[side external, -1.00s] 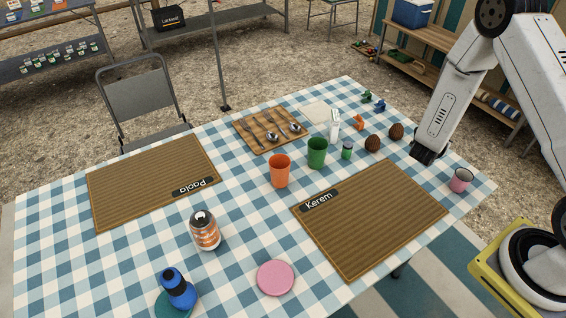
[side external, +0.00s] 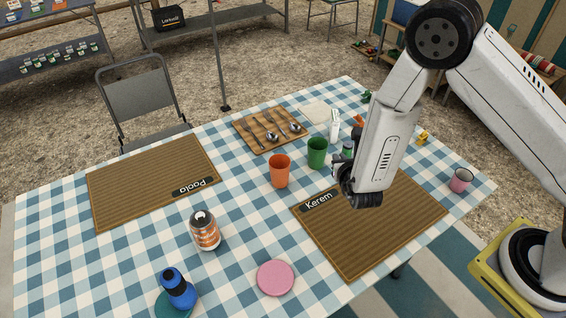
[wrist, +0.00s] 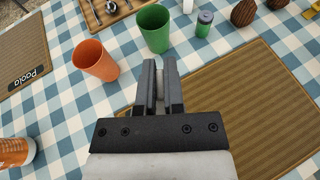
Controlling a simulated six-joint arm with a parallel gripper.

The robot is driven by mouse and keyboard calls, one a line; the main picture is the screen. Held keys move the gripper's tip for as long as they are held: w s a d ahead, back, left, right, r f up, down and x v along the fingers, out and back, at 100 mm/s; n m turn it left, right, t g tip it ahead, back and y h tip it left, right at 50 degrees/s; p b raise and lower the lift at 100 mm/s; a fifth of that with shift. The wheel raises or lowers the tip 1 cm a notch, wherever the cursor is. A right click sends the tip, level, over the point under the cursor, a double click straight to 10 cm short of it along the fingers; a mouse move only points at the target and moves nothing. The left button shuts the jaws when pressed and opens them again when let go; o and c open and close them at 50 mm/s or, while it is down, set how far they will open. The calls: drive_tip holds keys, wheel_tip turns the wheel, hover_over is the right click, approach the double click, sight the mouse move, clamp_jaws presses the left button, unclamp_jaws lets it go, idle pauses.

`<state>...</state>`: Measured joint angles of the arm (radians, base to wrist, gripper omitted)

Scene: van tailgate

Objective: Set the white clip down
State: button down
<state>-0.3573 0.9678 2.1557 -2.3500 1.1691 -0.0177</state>
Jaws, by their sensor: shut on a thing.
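My gripper (side external: 360,195) is low over the upper left part of the Kerem place mat (side external: 375,230), near its name label. In the wrist view my gripper (wrist: 159,68) has its two dark fingers close together. A narrow pale sliver between them appears to be the white clip (wrist: 160,88); the fingers hide most of it. I cannot tell its full shape or whether it touches the mat or cloth. In the side view the clip cannot be made out.
A pink cup (side external: 461,180) is at the right, a pink disc (side external: 276,278) at the front. The Kerem mat's lower part is clear.

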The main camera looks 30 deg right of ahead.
drive_tip(key=s+a+n+y, duration=0.2)
drive_tip(key=a+y, duration=0.1)
drive_tip(key=a, duration=0.4)
drive_tip(key=s+a+n+t+y, duration=0.1)
drive_tip(key=s+a+n+y, duration=0.1)
drive_tip(key=a, duration=0.6)
drive_tip(key=shift+n+y, duration=0.4)
drive_tip(key=shift+w, duration=0.1)
drive_tip(key=shift+w+a+f, duration=0.8)
drive_tip(key=shift+w+f, duration=0.8)
drive_tip(key=shift+w, duration=0.5)
drive_tip(key=shift+w+a+f, duration=0.8)
drive_tip(key=shift+w+f, duration=0.75)
drive_tip(key=shift+w, duration=0.55)
drive_tip(key=shift+w+a+f, duration=0.8)
drive_tip(key=shift+w+f, duration=0.8)
drive_tip(key=shift+w, duration=0.5)
drive_tip(key=shift+w+f, duration=0.2)
drive_tip(key=shift+f, duration=1.55)
